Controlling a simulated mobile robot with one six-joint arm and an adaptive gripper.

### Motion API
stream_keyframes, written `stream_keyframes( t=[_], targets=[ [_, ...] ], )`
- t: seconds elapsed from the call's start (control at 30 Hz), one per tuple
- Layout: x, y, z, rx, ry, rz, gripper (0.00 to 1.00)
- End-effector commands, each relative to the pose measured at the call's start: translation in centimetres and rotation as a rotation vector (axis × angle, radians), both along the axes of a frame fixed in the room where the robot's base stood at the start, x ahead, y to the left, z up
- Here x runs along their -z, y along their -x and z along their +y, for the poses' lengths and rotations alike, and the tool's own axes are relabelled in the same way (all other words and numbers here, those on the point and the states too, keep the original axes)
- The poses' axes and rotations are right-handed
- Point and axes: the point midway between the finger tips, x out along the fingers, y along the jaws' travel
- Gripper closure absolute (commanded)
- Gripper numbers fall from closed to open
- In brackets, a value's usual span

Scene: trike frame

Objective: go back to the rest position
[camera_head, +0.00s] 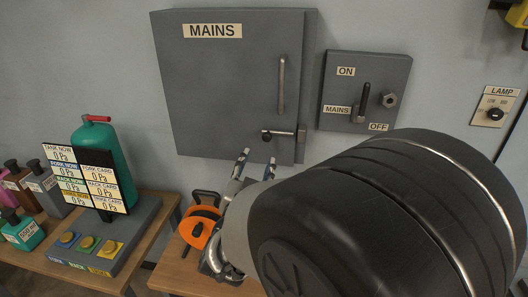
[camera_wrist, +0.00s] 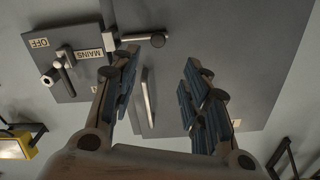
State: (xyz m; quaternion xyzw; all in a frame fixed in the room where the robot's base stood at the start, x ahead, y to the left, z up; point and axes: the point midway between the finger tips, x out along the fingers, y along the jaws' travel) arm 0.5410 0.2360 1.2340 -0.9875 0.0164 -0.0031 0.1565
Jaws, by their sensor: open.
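My gripper (camera_head: 256,170) is open and empty, its two fingers apart and pointing up toward the lower part of the grey MAINS cabinet (camera_head: 225,85). In the wrist view my gripper (camera_wrist: 161,72) has nothing between its fingers; the cabinet's long handle (camera_wrist: 148,98) and its latch bar (camera_wrist: 143,39) show behind them. In the head view the cabinet door looks shut, and the latch (camera_head: 284,133) lies level below the upright handle (camera_head: 281,85). My arm hides the lower right of the head view.
A switch box (camera_head: 338,88) with a black lever (camera_head: 364,98) pointing up hangs to the right of the cabinet. A lamp switch (camera_head: 494,114) is further right. An orange object (camera_head: 197,229) stands on the bench beside my gripper. A green cylinder (camera_head: 110,150) and gauge cards stand left.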

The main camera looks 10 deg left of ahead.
Motion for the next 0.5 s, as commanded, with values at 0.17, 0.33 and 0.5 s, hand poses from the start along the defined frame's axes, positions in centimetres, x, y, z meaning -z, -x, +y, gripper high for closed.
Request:
stream_keyframes(
  t=[0.17, 0.33, 0.5],
  targets=[
    [0.0, 0.0, 0.0, 0.0, 0.0, 0.0, 0.58],
    [-0.6, -0.3, -0.6, -0.03, -0.016, 0.039, 0.58],
    [-2.0, 0.2, -2.8, -0.149, -0.043, 0.19, 0.58]
  ],
)
